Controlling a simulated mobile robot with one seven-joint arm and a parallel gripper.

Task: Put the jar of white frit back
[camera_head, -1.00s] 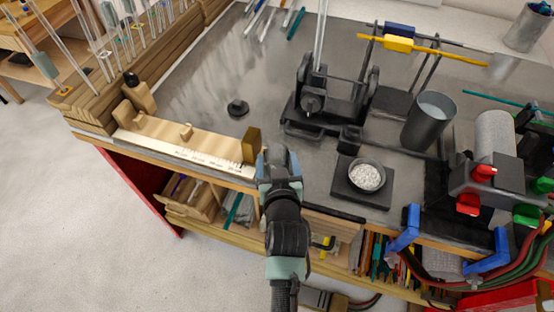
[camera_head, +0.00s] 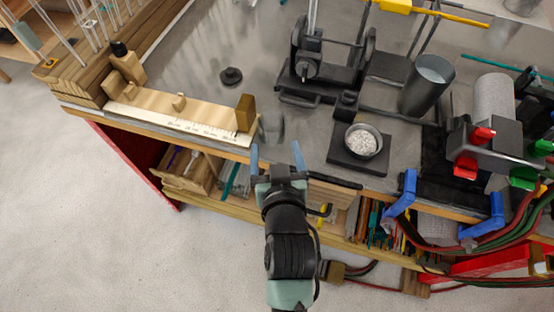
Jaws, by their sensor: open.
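No jar that I can clearly identify as the white frit shows.
A wooden ruler fixture (camera_head: 185,108) lies left of my gripper. A black roller stand (camera_head: 325,60), a grey metal cup (camera_head: 427,85) and a torch with red and green knobs (camera_head: 490,135) stand right. Open shelves (camera_head: 200,170) lie below. Grey bench top near the black knob (camera_head: 231,76) is clear.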

